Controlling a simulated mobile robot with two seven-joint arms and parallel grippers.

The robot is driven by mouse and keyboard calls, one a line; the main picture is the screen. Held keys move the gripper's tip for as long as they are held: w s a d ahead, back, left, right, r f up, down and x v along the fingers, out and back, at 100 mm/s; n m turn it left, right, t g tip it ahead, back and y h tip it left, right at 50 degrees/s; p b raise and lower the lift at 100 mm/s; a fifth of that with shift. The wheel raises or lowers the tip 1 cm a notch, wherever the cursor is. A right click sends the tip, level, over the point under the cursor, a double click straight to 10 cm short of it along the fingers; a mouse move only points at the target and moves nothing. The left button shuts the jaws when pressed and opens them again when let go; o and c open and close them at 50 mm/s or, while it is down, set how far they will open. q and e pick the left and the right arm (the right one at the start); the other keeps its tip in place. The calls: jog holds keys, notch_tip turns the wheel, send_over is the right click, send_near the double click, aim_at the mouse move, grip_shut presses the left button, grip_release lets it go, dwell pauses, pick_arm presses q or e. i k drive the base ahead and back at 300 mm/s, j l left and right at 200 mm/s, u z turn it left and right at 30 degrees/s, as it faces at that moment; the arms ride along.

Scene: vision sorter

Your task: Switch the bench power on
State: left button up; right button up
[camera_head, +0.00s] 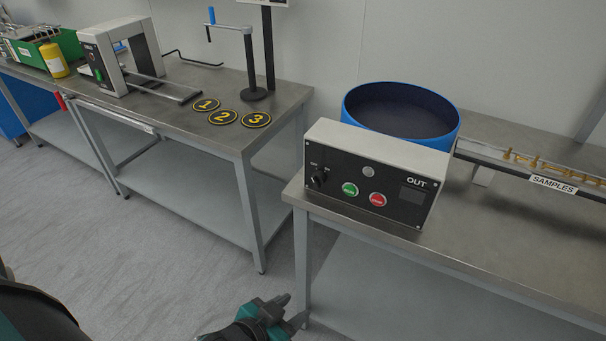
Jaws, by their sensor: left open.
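A control box (374,179) with a black front panel and light grey casing stands at the front left corner of the right bench. Its panel carries a black rotary knob (319,179) at the left, a green button (350,189), a red button (377,199), a small round grey part above them and a dark display (412,196) under the word OUT. The marks by the knob are too small to read surely. My left gripper (281,308) is open and empty at the bottom, below and in front of the bench's left corner, apart from the box. My right gripper is out of view.
A blue round bowl (401,112) stands behind the box, with a track labelled SAMPLES (553,185) running right. The left bench (181,113) holds a grey frame device, a black stand and three numbered discs. Grey floor shows between the benches.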

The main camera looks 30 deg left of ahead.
aim_at(319, 177)
jog(key=j+z, duration=0.3)
jog(key=j, duration=0.6)
jog(key=k+j+z, duration=0.1)
jog(key=j+z, duration=0.15)
jog(key=j, duration=0.7)
